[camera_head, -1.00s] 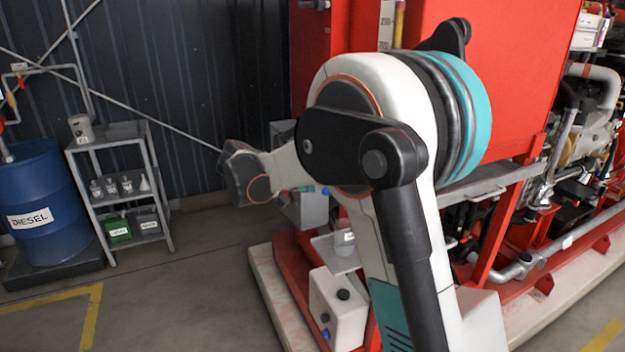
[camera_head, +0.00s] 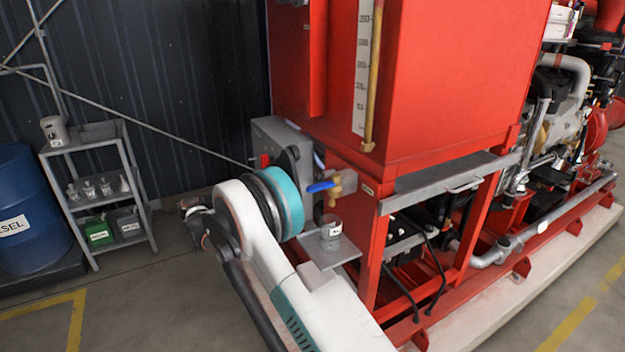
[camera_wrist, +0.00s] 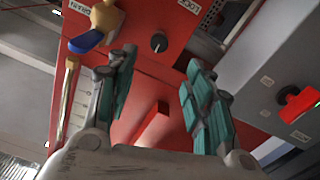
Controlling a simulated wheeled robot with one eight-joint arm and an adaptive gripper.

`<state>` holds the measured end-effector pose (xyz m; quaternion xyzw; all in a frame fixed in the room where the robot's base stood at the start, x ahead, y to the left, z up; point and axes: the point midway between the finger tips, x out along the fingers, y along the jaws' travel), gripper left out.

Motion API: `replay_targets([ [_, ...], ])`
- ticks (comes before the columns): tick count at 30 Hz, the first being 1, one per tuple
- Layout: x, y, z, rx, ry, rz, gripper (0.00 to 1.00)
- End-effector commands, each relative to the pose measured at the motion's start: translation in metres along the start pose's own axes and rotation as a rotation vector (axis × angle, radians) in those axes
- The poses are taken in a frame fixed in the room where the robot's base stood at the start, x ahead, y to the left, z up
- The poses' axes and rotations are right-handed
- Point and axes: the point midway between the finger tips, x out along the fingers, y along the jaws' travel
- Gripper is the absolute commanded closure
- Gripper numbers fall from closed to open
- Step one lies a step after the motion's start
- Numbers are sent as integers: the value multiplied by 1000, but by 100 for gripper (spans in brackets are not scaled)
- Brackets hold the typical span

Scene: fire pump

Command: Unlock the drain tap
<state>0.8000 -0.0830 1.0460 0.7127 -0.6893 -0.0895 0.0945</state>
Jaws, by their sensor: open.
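The drain tap has a brass body (camera_head: 337,188) and a blue lever (camera_head: 320,187). It sits on the red frame below the tank. In the wrist view, its brass body (camera_wrist: 106,18) and blue lever (camera_wrist: 86,42) are at the upper left, beside a label partly readable as "DRAIN". A round black knob (camera_wrist: 159,42) is on the red panel to the right of the tap, near a label that seems to read "LOCK". My gripper (camera_wrist: 160,60) is open and empty, its teal-padded fingers either side of the knob in the picture, not visibly touching it. In the head view my gripper is hidden.
A grey box (camera_wrist: 255,70) with a red switch (camera_wrist: 298,104) stands right of the fingers. A cup (camera_head: 331,232) sits on a small shelf under the tap.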

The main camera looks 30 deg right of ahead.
Motion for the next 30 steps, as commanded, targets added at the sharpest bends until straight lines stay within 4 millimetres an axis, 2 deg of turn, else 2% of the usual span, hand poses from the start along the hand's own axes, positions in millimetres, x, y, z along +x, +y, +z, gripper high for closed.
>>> replay_targets([
  [5,25,0,2,-1,-2,3,53],
  [18,107,0,2,-2,-2,1,53],
  [24,128,0,1,-2,-2,0,53],
  [30,135,0,0,-2,-2,-1,53],
])
